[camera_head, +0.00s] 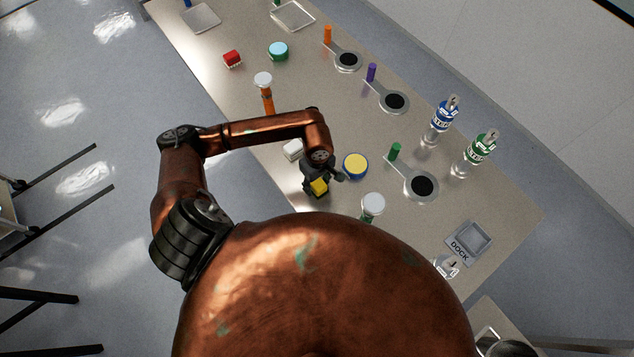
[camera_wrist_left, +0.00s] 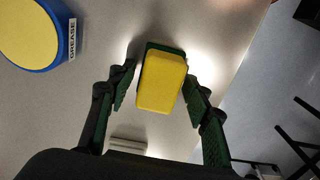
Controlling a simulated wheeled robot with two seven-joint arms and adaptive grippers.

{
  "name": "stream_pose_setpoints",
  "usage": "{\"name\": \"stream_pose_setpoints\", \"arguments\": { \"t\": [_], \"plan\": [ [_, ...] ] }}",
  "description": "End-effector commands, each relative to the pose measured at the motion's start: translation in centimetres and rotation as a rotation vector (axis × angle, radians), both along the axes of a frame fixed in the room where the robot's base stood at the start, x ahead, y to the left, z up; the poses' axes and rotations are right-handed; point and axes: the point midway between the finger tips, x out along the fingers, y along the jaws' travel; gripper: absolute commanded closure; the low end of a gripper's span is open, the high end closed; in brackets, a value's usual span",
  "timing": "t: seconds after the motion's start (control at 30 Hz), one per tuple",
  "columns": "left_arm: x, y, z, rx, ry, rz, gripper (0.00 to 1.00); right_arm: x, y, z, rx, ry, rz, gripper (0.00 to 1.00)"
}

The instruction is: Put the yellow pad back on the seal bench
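The yellow pad (camera_head: 319,187) is a small yellow block with a green part along its far edge. It is by the near left edge of the bench (camera_head: 300,80), below my left gripper (camera_head: 318,190). The pad also shows in the left wrist view (camera_wrist_left: 161,82), between the two fingers of my left gripper (camera_wrist_left: 158,88). The fingers are apart, with a gap on each side of the pad. I cannot tell whether the pad's underside touches the bench. My right gripper is not in view.
A blue tin with a yellow top, labelled GREASE (camera_head: 355,166), stands close beside the left gripper. A white block (camera_head: 293,149) and white-capped jars (camera_head: 373,205) are nearby. Bottles (camera_head: 478,148), a DOCK tray (camera_head: 467,243) and round black-centred pads (camera_head: 422,186) stand farther right.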

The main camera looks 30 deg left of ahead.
Motion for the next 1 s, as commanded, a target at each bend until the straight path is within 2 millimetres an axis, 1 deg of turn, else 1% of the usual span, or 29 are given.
{"name": "stream_pose_setpoints", "arguments": {
  "t": [0.3,0.4,0.43,0.57,0.8,0.9,1.0],
  "plan": [
    [0.0,0.0,0.1,0.000,0.000,0.000,0.51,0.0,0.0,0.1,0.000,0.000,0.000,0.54],
    [0.1,0.0,0.6,-0.001,-0.002,0.000,0.51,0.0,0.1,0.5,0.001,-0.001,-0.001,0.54],
    [0.2,0.0,0.9,-0.001,-0.004,-0.001,0.51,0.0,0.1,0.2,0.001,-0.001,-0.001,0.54],
    [0.2,0.1,3.1,0.002,-0.006,-0.002,0.51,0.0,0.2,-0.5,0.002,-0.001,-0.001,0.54],
    [0.2,0.0,8.2,0.000,-0.007,-0.001,0.51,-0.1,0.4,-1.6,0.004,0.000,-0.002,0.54],
    [0.1,0.0,10.0,0.002,-0.004,0.000,0.51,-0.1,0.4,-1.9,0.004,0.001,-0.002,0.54],
    [0.1,0.0,11.2,0.000,-0.002,0.000,0.51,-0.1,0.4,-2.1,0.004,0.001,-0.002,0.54]
  ]
}}
